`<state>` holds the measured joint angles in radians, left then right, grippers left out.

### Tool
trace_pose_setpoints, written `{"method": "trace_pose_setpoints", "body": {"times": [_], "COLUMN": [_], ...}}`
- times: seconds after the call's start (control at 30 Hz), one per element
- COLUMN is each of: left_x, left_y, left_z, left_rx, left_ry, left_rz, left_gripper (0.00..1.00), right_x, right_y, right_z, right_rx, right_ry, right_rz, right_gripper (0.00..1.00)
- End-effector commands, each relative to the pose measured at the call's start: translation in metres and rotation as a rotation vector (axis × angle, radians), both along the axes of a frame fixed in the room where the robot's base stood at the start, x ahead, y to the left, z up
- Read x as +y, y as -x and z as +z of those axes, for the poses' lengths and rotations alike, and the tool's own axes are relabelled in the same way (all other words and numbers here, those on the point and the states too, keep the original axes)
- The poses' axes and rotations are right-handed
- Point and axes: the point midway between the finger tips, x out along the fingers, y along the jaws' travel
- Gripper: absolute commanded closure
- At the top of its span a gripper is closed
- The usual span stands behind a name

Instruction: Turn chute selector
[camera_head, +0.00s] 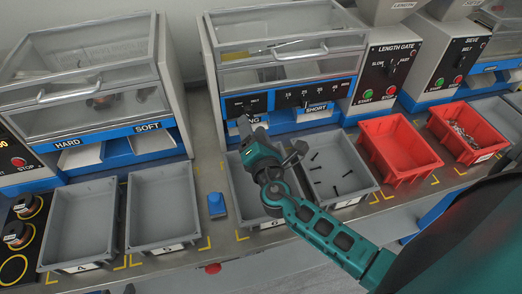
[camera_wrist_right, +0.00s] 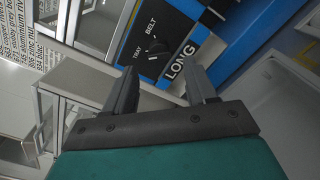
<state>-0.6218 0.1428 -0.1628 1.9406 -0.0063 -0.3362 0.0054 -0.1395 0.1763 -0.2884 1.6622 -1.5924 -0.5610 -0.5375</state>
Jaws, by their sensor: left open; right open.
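The chute selector, a black knob (camera_wrist_right: 157,46) on a dark panel marked TRAY and BELT, shows in the right wrist view, above a blue strip with a LONG label (camera_wrist_right: 178,68). In the head view its panel (camera_head: 240,104) is on the left front of the middle machine. My right gripper (camera_head: 243,122) is just in front of that panel; in the right wrist view its two fingers (camera_wrist_right: 160,78) are apart with nothing between them. The knob lies beyond the fingertips and looks apart from them. Its exact pointing is hard to tell. My left gripper is not in view.
A grey bin (camera_head: 318,198) with several dark screws stands below the SHORT chute, partly behind my right arm. Two empty grey bins (camera_head: 119,215) stand to the left. Red bins (camera_head: 405,178) stand to the right. A small blue block (camera_head: 217,206) stands between bins.

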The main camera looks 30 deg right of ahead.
Motion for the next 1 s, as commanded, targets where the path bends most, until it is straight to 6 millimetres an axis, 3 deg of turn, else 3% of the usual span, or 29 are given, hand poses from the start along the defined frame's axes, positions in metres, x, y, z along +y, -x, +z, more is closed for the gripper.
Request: {"method": "trace_pose_setpoints", "body": {"times": [0.2,0.43,0.6,1.0], "left_x": [0.0,0.0,0.0,0.0], "left_y": [0.0,0.0,0.0,0.002], "left_z": [-0.007,-0.014,-0.015,-0.016], "left_rx": [0.0,0.0,0.001,0.005], "left_ry": [0.0,0.0,0.0,0.0], "left_rz": [0.0,0.0,0.0,0.0], "left_gripper": [0.57,0.57,0.57,0.57], "right_x": [0.012,0.022,0.025,0.026], "right_y": [0.049,0.086,0.097,0.098], "right_z": [-0.003,-0.002,-0.001,0.0], "right_rx": [0.004,0.002,0.001,-0.001], "right_ry": [0.0,0.002,0.0,0.0], "right_rz": [0.001,0.0,0.001,0.001], "right_gripper": [0.44,0.44,0.44,0.44]}}
